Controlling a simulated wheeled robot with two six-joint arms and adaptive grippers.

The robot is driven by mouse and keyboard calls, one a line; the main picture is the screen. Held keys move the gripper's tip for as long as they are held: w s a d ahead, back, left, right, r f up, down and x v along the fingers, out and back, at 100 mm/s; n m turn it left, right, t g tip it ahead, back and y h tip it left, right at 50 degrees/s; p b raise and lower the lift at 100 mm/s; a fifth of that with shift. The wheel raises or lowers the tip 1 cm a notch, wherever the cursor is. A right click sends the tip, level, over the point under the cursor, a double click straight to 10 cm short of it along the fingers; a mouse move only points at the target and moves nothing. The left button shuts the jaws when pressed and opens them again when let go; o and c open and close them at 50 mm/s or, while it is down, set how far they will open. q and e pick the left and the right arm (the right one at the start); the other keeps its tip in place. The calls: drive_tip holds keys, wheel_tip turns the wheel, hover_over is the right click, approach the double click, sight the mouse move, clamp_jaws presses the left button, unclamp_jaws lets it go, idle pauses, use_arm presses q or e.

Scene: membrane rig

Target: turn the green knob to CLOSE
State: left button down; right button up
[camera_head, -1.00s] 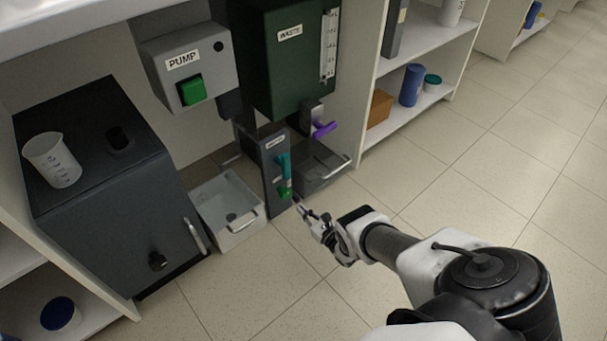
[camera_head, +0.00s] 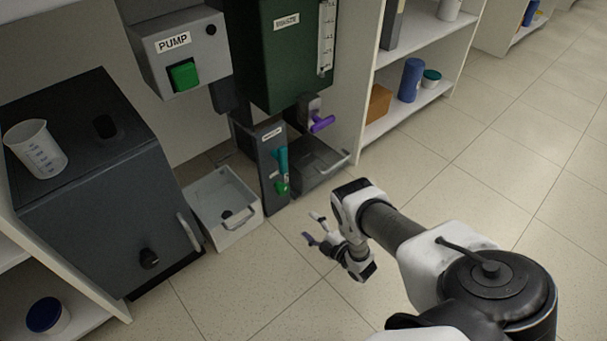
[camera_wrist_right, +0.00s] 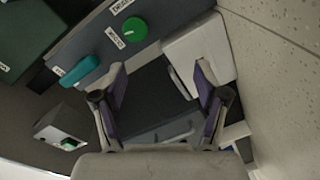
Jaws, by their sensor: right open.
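The green knob (camera_head: 282,188) sits low on the front of a dark narrow panel (camera_head: 270,152), below a teal handle (camera_head: 282,160). In the right wrist view the round green knob (camera_wrist_right: 134,30) is in full sight. A label reading CLOSE (camera_wrist_right: 115,40) is beside it, with another, partly legible label nearby. I cannot tell which way the knob points. My right gripper (camera_head: 313,228) is open and empty, apart from the knob, to its lower right in the head view. Its two fingers (camera_wrist_right: 160,75) are spread in the wrist view. My left gripper is not in view.
A white tray (camera_head: 240,236) stands left of the panel and a grey tray (camera_head: 325,158) right of it. A purple handle (camera_head: 321,123) juts out below the dark green waste tank (camera_head: 285,60). A dark cabinet (camera_head: 90,215) is at left. The floor (camera_head: 440,190) at right is clear.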

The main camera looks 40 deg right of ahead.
drive_tip(key=w+m+b, duration=0.2)
drive_tip(key=b, duration=0.1)
drive_tip(key=t+b, duration=0.1)
approach(285, 192)
drive_tip(key=w+b, duration=0.1)
drive_tip(key=w, duration=0.1)
drive_tip(key=w+b, duration=0.2)
drive_tip(key=w, duration=0.1)
drive_tip(key=w+a+b, duration=0.1)
drive_tip(key=w, duration=0.2)
drive_tip(key=shift+w+b, duration=0.25)
drive_tip(key=shift+b, duration=0.05)
drive_tip(key=shift+w+h, duration=0.4)
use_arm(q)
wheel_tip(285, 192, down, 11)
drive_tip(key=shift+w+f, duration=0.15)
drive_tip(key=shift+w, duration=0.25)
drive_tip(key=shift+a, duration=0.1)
use_arm(e)
drive_tip(key=shift+c, duration=0.4)
drive_tip(key=c, duration=1)
